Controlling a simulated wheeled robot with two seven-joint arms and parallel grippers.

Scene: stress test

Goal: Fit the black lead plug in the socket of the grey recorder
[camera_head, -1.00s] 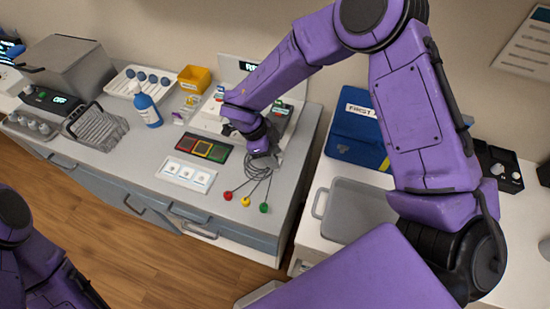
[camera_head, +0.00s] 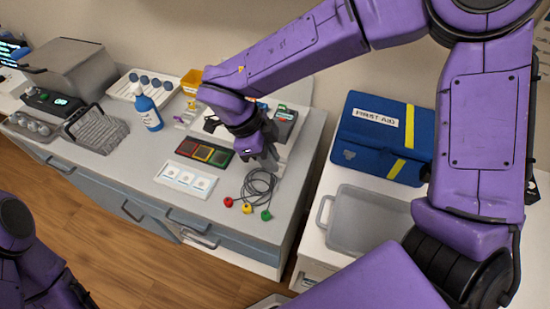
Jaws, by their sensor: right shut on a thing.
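My right gripper (camera_head: 269,163) points down over the counter and is shut at the upper end of the black lead (camera_head: 260,187). The plug itself is hidden by the fingers. The lead lies in loose loops just below the gripper, with red, yellow and green ends on the counter in front. A dark grey device with a green part, which looks like the grey recorder (camera_head: 287,114), stands behind and right of the gripper, partly hidden by my right wrist. Its socket cannot be made out. My left arm shows at the lower left, but its gripper is out of view.
A blue bottle (camera_head: 148,112) stands farther left. Across a gap on the right are a grey tray (camera_head: 366,228) and a blue first-aid case (camera_head: 383,137).

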